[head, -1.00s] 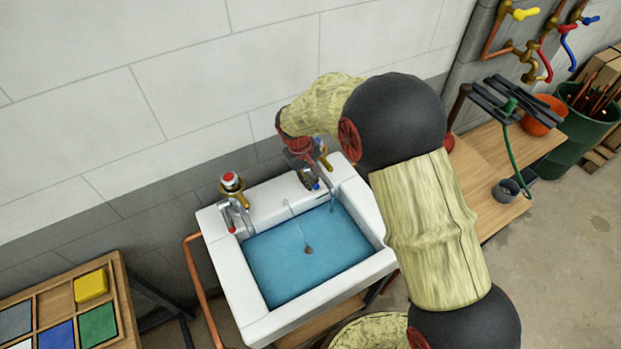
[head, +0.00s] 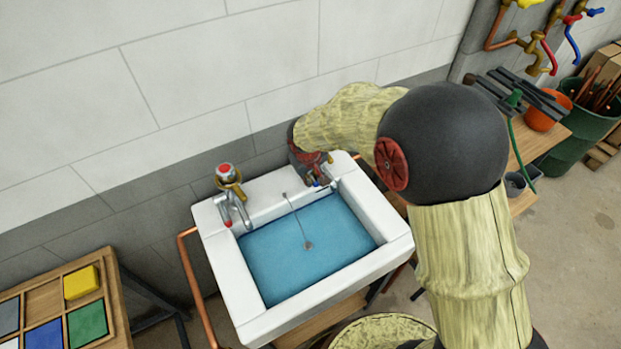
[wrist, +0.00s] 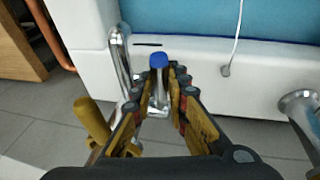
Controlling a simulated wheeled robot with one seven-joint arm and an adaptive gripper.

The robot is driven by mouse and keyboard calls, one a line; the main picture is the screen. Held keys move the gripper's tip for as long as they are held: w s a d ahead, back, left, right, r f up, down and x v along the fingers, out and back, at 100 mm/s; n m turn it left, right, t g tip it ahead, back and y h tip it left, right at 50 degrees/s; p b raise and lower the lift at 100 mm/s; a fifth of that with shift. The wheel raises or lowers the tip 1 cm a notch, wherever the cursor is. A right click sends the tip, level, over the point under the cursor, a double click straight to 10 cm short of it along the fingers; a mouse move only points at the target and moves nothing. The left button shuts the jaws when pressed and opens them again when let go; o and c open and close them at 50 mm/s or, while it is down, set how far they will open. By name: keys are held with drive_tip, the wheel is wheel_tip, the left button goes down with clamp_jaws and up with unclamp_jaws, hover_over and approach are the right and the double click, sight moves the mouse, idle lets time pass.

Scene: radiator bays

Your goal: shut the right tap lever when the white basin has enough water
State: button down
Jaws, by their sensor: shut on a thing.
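The white basin (head: 230,285) holds blue water (head: 300,262) that covers its floor to a broad, flat level below the rim. The right tap lever (wrist: 158,62) is chrome with a blue tip and stands between my fingers in the wrist view. My gripper (wrist: 160,85) is shut on this lever; in the head view my gripper (head: 315,170) is at the basin's back right corner and partly hides the tap. The right tap's chrome spout (wrist: 120,52) reaches over the rim, and I see no stream from it now.
The left tap (head: 230,190), with a red top, stands at the basin's back left. A chain hangs into the water. A wooden tray (head: 42,300) with coloured blocks is at left. Shelf, orange pot (head: 540,118) and green bin (head: 575,140) are at right.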

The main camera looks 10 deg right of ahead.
drive_tip(key=shift+f+t, duration=0.1)
drive_tip(key=shift+t, duration=0.2)
drive_tip(key=c, duration=1.7)
unclamp_jaws()
drive_tip(key=v, duration=1.2)
